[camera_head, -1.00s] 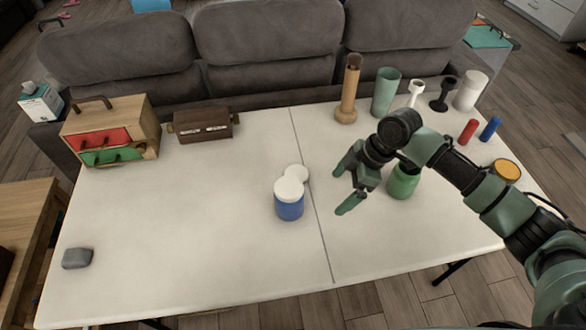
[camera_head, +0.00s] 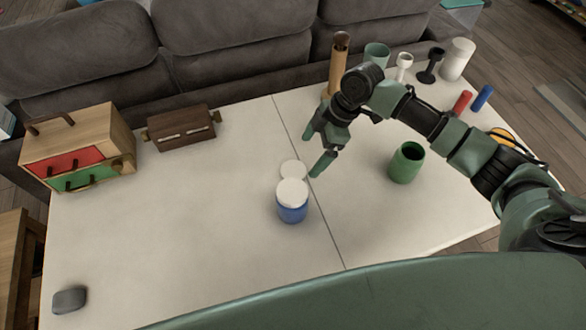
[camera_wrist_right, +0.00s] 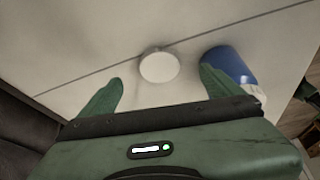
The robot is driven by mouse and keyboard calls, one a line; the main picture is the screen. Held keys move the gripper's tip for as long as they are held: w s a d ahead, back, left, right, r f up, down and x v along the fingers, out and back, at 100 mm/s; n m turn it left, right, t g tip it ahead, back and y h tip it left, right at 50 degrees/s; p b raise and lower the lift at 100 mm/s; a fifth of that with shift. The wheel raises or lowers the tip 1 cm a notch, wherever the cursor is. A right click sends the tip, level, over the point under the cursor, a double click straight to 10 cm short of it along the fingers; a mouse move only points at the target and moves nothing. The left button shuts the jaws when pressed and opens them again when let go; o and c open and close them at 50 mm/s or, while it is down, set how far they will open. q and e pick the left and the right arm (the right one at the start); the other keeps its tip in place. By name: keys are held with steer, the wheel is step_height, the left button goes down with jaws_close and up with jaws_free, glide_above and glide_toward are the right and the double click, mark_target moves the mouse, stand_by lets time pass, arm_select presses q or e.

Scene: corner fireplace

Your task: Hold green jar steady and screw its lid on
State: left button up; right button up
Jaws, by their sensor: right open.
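The green jar (camera_head: 407,163) stands upright and open-topped on the right half of the white table. A loose white lid (camera_head: 293,169) lies flat on the table, just behind a blue jar (camera_head: 292,212) that has a white top. My right gripper (camera_head: 316,152) is open and empty, left of the green jar and close to the loose lid. In the right wrist view the lid (camera_wrist_right: 160,67) lies beyond and between the open fingers (camera_wrist_right: 160,88), and the blue jar (camera_wrist_right: 228,64) stands beside the right finger. My left gripper is not in view.
At the back stand a brown bottle (camera_head: 338,66), a green cup (camera_head: 376,54) and several small items. A drawer box (camera_head: 80,150) and a brown case (camera_head: 181,128) stand at the left. A yellow-topped item (camera_head: 503,136) is partly behind my right arm. The table's front middle is clear.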

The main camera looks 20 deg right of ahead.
mark_target(295, 170)
steer(key=x, duration=0.2)
steer(key=shift+w+a+f, duration=0.2)
steer(key=shift+a+f, duration=0.05)
steer(key=shift+f, duration=0.1)
steer(key=shift+a+p+x, duration=0.2)
steer(key=shift+p+x, duration=0.45)
steer(key=shift+x, duration=1.95)
steer(key=shift+r, duration=0.1)
steer(key=c, duration=1.4)
steer(key=shift+r, duration=0.15)
step_height(295, 170, up, 20)
steer(key=shift+f+b, duration=0.1)
steer(key=shift+b, duration=0.55)
